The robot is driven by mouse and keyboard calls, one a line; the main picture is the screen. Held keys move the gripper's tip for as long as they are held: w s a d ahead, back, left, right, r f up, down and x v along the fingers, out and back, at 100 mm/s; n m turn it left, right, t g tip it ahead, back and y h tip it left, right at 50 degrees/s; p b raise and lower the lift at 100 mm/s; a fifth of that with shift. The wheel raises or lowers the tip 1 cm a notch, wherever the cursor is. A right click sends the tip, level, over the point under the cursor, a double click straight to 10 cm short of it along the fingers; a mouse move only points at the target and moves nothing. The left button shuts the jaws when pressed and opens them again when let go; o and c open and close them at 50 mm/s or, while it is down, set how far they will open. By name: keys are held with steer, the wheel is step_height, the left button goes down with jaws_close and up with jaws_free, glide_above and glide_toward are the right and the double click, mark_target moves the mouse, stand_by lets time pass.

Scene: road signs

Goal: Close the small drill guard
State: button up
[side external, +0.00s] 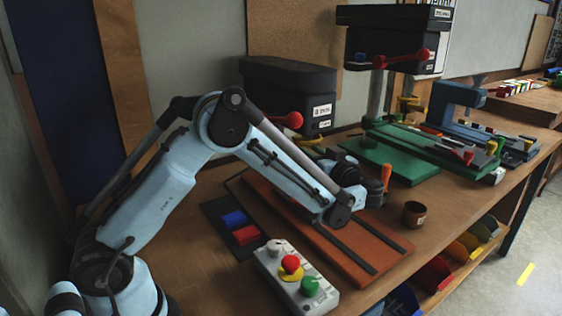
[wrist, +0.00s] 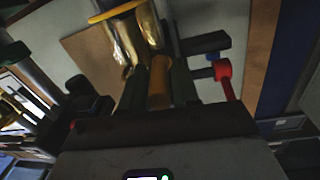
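The small drill has a black head (side external: 288,82) with a red lever (side external: 290,121) in the side view. A yellow piece (side external: 309,142), perhaps its guard, shows below the head, partly behind my arm. In the wrist view, shiny amber panels (wrist: 125,42) that look like a guard hang under a yellow rim (wrist: 117,12), just beyond my gripper (wrist: 158,84). An orange-brown rod (wrist: 160,82) lies between my two dark fingers. I cannot tell whether they grip it. In the side view my fingertips are hidden, and an orange handle (side external: 386,174) stands beside the gripper's end.
A larger drill (side external: 392,45) on a green base (side external: 388,160) stands behind. A brown cup (side external: 413,214) is right of my gripper. A button box (side external: 296,281) and a dark mat (side external: 222,215) with blue and red blocks are in front. Coloured bins hang below the bench edge.

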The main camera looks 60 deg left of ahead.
jaws_close()
steer(key=shift+f, duration=3.3)
steer(key=shift+o, duration=1.9)
jaws_free()
steer(key=s+d, duration=0.1)
steer(key=d, duration=1.1)
